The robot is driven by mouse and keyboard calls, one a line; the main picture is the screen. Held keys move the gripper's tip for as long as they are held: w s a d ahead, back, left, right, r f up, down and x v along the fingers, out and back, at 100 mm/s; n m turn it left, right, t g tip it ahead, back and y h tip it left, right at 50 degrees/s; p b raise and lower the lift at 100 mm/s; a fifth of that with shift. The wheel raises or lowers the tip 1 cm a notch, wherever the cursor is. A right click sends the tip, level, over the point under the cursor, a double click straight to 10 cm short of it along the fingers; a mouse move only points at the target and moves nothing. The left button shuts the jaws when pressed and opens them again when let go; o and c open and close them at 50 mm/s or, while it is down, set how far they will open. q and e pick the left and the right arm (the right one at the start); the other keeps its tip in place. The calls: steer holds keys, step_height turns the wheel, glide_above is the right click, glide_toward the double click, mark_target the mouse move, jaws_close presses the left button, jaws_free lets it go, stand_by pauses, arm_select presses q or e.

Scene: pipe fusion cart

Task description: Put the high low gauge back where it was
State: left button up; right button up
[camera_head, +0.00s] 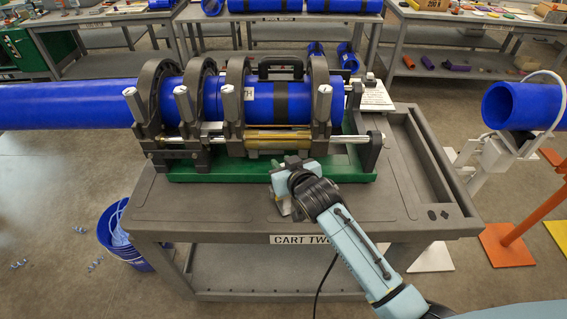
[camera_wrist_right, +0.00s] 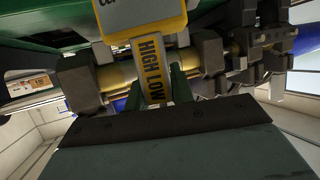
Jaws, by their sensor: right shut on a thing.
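The high low gauge (camera_wrist_right: 151,68) shows in the right wrist view as a yellow and grey piece lettered "HIGH LOW". My right gripper (camera_wrist_right: 160,92) is shut on it, with green-edged fingertips on either side of its lower part. In the head view, my right gripper (camera_head: 290,172) is at the front edge of the green base of the fusion machine (camera_head: 230,170), above the cart top. The gauge is hardly visible there, hidden by the gripper. I cannot tell whether the gauge touches the machine or cart. My left gripper is not in view.
Blue pipe (camera_head: 70,106) is clamped in the machine and runs out left. The grey cart (camera_head: 400,205) has bare top to the right and front of the gripper. Another blue pipe (camera_head: 520,106) is on a stand at right.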

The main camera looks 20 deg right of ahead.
steer(key=o, duration=0.9)
steer(key=shift+o, duration=0.2)
steer(key=v, duration=1.2)
steer(key=shift+r+p, duration=0.15)
steer(key=shift+p, duration=0.25)
steer(key=s+d+f+g, duration=0.1)
steer(key=s+f+g, duration=0.3)
steer(key=f, duration=1.1)
steer(key=s+d+f+g, duration=0.2)
steer(key=s+f, duration=0.4)
steer(key=f, duration=0.8)
steer(key=s+d+f+g, duration=0.2)
steer(key=s+f, duration=0.4)
steer(key=s, duration=0.4)
steer(key=s+d+f+g+h, duration=0.1)
steer(key=s+f+g, duration=0.1)
steer(key=s+f, duration=0.4)
steer(key=s+d+f+n+g, duration=0.1)
steer(key=s+f, duration=0.5)
steer(key=s, duration=0.8)
steer(key=shift+d+f+g+h, duration=0.2)
steer(key=shift+d+g+h, duration=0.1)
steer(key=shift+d+g, duration=0.45)
